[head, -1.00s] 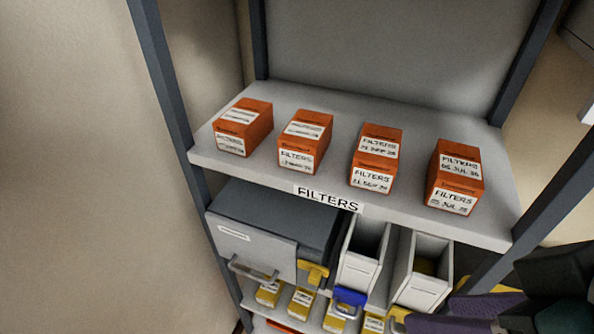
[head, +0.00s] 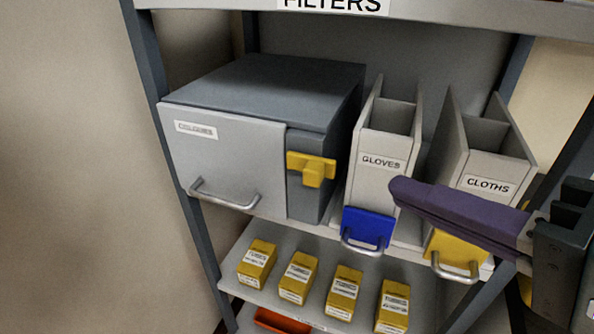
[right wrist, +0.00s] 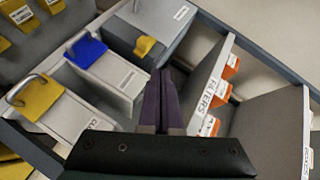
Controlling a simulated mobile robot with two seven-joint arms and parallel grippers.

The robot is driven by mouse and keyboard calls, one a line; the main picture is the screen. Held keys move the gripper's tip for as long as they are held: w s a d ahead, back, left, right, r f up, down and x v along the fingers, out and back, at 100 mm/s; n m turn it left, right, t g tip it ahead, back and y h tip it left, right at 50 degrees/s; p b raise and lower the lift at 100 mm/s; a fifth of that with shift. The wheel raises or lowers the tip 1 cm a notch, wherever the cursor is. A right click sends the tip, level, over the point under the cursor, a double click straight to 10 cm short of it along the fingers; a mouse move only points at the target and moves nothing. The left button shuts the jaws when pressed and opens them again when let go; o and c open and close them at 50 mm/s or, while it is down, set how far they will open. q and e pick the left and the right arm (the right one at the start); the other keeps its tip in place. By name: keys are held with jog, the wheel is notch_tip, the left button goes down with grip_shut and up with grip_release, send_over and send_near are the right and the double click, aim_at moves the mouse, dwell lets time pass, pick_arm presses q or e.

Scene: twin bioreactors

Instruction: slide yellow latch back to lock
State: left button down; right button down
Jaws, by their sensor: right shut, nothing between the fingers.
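The yellow latch (head: 311,168) sits on the dark grey front strip of a grey box (head: 225,150), just right of its light front panel and handle. The latch also shows in the right wrist view (right wrist: 148,46). My right gripper (head: 400,192) is shut and empty, its purple fingers pointing left. It is in front of the cloths bin and right of the latch, apart from it. In the right wrist view the closed fingers (right wrist: 159,75) point toward the box and gloves bin. My left gripper is not in view.
A gloves bin (head: 379,160) with a blue front tab stands right of the box, then a cloths bin (head: 487,178). Yellow boxes (head: 299,277) stand on the shelf below. The filters shelf (head: 455,14) lies above, and a dark rack post (head: 172,150) is at left.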

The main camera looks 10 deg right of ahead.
jog(key=d+f+m+t+h+b, duration=0.1)
jog(key=d+f+m+t+b, duration=0.2)
jog(key=f+m+b, duration=0.3)
notch_tip(320, 180, down, 3)
jog(key=t+b, duration=0.1)
jog(key=b, duration=0.4)
jog(key=shift+s+d+b, duration=0.15)
jog(key=shift+d+b, duration=0.2)
jog(key=shift+r, duration=0.1)
send_near(324, 172)
jog(key=w+d, duration=0.2)
jog(key=w, duration=0.2)
jog(key=shift+w+a, duration=0.3)
jog(key=shift+a, duration=0.25)
jog(key=shift+w+a, duration=0.3)
jog(key=shift+a, duration=0.25)
jog(key=shift+w+a, duration=0.3)
jog(key=shift+a, duration=0.2)
